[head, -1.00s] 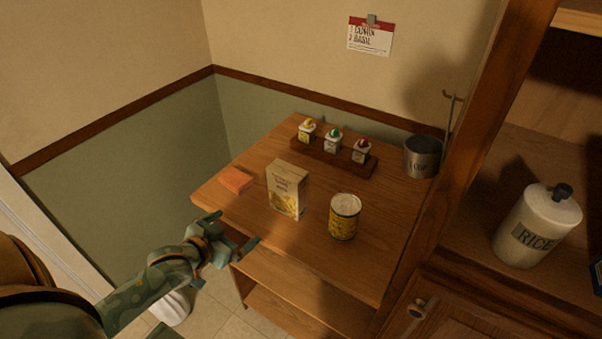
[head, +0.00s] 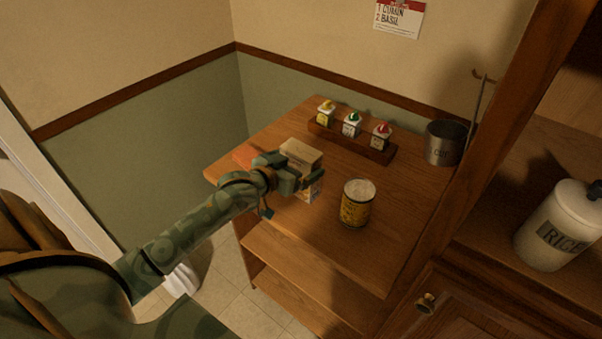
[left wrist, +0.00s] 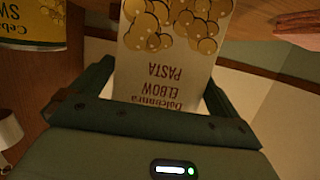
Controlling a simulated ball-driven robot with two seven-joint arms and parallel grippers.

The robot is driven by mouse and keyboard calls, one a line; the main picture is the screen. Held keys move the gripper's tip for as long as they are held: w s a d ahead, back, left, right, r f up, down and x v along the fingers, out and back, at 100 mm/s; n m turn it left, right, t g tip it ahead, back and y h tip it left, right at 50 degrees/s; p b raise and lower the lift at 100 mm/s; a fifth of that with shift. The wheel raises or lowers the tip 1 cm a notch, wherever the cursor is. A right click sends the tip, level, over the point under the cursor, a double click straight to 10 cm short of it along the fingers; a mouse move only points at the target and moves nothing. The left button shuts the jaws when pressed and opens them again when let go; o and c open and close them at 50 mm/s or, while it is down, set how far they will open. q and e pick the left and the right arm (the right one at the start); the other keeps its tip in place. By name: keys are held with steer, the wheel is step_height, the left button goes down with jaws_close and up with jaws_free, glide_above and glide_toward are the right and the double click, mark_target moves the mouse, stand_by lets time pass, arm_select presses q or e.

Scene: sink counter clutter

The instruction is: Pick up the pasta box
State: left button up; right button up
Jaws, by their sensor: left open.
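The pasta box (head: 302,153) stands upright on the wooden table, partly hidden behind my left gripper (head: 301,181) in the head view. In the left wrist view the box (left wrist: 172,60) shows its "Elbow Pasta" label upside down. My left gripper (left wrist: 160,95) is open, with a finger on either side of the box's lower picture area. I cannot tell whether either finger touches it. My right gripper is not in view.
A yellow can (head: 357,205) stands just right of the box. A wooden rack (head: 350,143) with several small jars and a metal cup (head: 443,143) stand behind. The table (head: 320,245) is bare at the front.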

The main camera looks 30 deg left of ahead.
arm_select(q)
steer(key=b+x, duration=0.1)
steer(key=x, duration=0.3)
steer(key=shift+c, duration=0.7)
steer(key=c, duration=0.9)
steer(key=shift+r, duration=0.1)
